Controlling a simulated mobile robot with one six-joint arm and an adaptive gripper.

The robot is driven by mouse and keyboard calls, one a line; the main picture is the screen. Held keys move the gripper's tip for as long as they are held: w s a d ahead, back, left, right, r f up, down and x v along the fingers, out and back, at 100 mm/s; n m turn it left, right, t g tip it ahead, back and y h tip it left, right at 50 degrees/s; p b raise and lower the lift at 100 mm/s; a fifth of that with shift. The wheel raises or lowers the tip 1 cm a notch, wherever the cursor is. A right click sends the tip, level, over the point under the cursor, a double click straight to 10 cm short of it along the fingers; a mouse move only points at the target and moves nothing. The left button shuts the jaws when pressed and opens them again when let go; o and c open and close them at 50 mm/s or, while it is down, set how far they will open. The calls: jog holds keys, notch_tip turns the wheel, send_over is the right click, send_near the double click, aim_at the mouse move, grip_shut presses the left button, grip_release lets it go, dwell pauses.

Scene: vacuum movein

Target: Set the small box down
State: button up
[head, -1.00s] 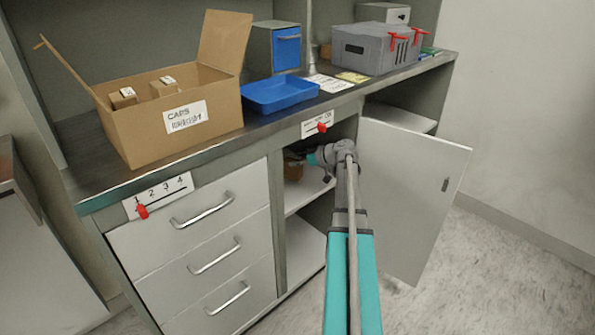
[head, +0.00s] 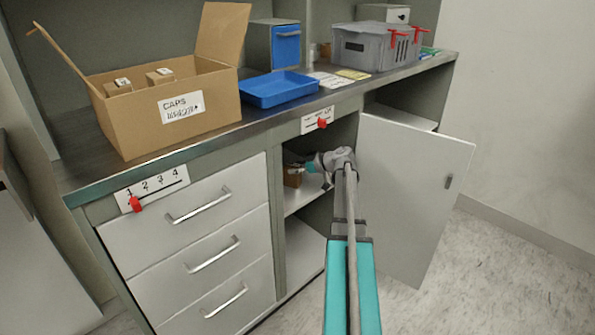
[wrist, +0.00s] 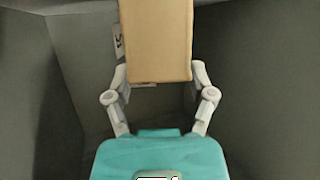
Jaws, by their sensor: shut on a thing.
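The small box (head: 293,177) is brown and is inside the open cabinet, above or on its upper shelf (head: 304,197). My gripper (head: 309,169) reaches in through the opening from the right, partly hidden by my wrist. In the wrist view my gripper (wrist: 158,75) has a finger on either side of the tan box (wrist: 156,38) and is shut on it. I cannot tell whether the box's underside touches the shelf.
The cabinet door (head: 413,195) stands open to the right of my arm. Drawers (head: 190,225) are on the left. On the counter are an open carton (head: 140,128) with small boxes, a blue tray (head: 279,90) and a grey crate (head: 375,48). A lower shelf (head: 303,250) looks bare.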

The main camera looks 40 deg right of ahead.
jog(key=shift+f, duration=0.1)
dwell(0.3)
jog(key=o, duration=1.2)
jog(key=shift+o, duration=0.2)
jog(key=shift+r, duration=0.25)
jog(key=shift+s+d+r+p, duration=0.1)
jog(key=shift+s+d+p, duration=0.05)
jog(key=shift+s+p, duration=0.2)
jog(key=p+v, duration=0.4)
jog(key=v, duration=0.7)
